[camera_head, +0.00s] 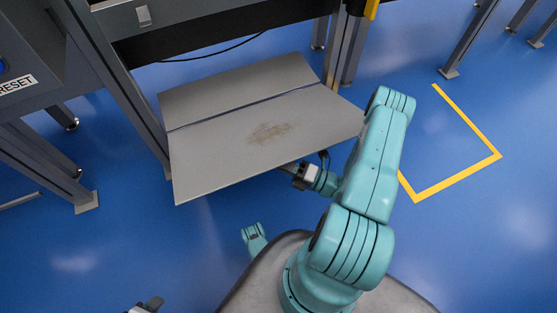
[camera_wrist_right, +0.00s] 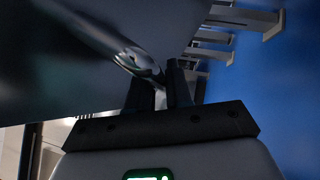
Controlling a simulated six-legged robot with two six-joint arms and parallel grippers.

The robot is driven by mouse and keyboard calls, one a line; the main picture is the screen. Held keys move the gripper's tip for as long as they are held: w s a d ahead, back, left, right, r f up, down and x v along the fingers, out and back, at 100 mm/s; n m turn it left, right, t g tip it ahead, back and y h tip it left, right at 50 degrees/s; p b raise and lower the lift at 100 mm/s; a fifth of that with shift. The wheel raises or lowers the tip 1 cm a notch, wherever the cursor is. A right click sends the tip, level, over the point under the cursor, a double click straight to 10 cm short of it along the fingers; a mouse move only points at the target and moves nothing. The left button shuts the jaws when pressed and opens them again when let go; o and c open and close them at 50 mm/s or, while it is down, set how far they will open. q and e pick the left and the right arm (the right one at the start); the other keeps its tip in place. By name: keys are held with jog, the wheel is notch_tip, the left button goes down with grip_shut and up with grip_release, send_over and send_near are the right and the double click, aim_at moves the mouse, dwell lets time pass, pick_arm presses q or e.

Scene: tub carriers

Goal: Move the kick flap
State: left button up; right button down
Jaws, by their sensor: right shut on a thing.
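The kick flap (camera_head: 215,160) is a flat grey panel with a brownish worn patch, below a seam that parts it from another grey panel (camera_head: 235,85). It sticks out between the frame posts, its near edge toward me. My right gripper (camera_head: 288,168) is at its near edge, fingertips partly hidden under it. In the right wrist view my right gripper (camera_wrist_right: 160,85) is shut on a shiny metal piece (camera_wrist_right: 135,60) at the large grey surface of the flap (camera_wrist_right: 85,75). My left gripper (camera_head: 152,303) shows only partly at the bottom edge, away from the flap; its opening is unclear.
Dark metal posts (camera_head: 125,90) flank the panels. A grey box with a RESET label (camera_head: 20,84) stands at the left. Yellow floor tape (camera_head: 455,178) marks a corner at the right. The blue floor around is mostly clear.

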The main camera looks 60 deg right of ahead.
jog(key=shift+d, duration=0.2)
jog(key=c, duration=1.1)
grip_release()
jog(key=shift+c, duration=0.2)
jog(key=shift+a+r, duration=0.1)
pick_arm(q)
jog(key=shift+d, duration=0.1)
pick_arm(e)
jog(key=shift+s, duration=0.1)
